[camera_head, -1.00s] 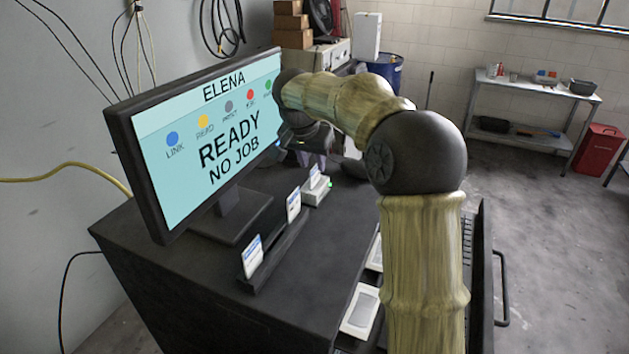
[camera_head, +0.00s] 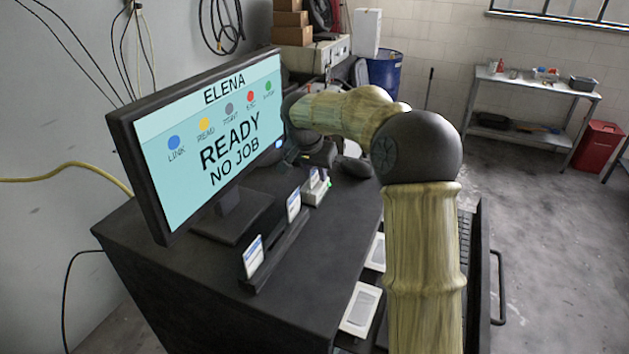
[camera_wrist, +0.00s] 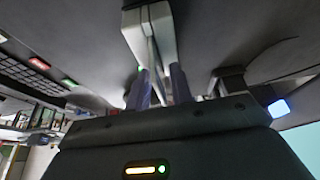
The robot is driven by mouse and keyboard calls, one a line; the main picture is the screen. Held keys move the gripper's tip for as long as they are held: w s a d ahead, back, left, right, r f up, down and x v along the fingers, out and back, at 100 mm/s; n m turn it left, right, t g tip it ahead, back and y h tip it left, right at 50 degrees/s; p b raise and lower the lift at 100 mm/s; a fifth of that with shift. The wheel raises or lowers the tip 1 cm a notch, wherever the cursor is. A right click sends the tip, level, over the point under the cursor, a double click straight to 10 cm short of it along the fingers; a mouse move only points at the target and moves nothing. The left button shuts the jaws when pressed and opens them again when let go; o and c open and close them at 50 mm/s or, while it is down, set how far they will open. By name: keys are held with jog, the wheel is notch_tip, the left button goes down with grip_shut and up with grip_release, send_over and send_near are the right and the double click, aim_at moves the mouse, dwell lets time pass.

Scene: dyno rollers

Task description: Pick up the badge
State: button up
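A white badge (camera_head: 313,179) stands upright in a small white reader (camera_head: 316,193) with a green light, on the dark cabinet top. In the wrist view the reader (camera_wrist: 150,28) is at the top centre, and the badge (camera_wrist: 157,72) shows as a thin edge. My gripper (camera_wrist: 160,85) points at the reader, with one finger on each side of the badge and gaps visible between. In the head view my gripper (camera_head: 319,172) is at the badge, partly hidden by my arm. Two more upright cards, a near one (camera_head: 253,257) and a farther one (camera_head: 294,205), stand in a black rack.
A monitor (camera_head: 205,140) reading "ELENA, READY, NO JOB" stands left of the rack. The black rack (camera_head: 270,265) runs along the cabinet top (camera_head: 170,270). White devices (camera_head: 360,309) lie low at the cabinet's right side. A shelf table (camera_head: 535,85) and red bin (camera_head: 597,146) stand far off.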

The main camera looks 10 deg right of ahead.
grip_shut()
jog(key=shift+r, duration=0.1)
notch_tip(320, 180, up, 10)
jog(key=shift+f, duration=0.1)
dwell(0.4)
dwell(0.4)
notch_tip(320, 180, up, 6)
jog(key=p, duration=0.5)
jog(key=shift+p, duration=0.4)
jog(key=shift+a, duration=0.1)
dwell(0.4)
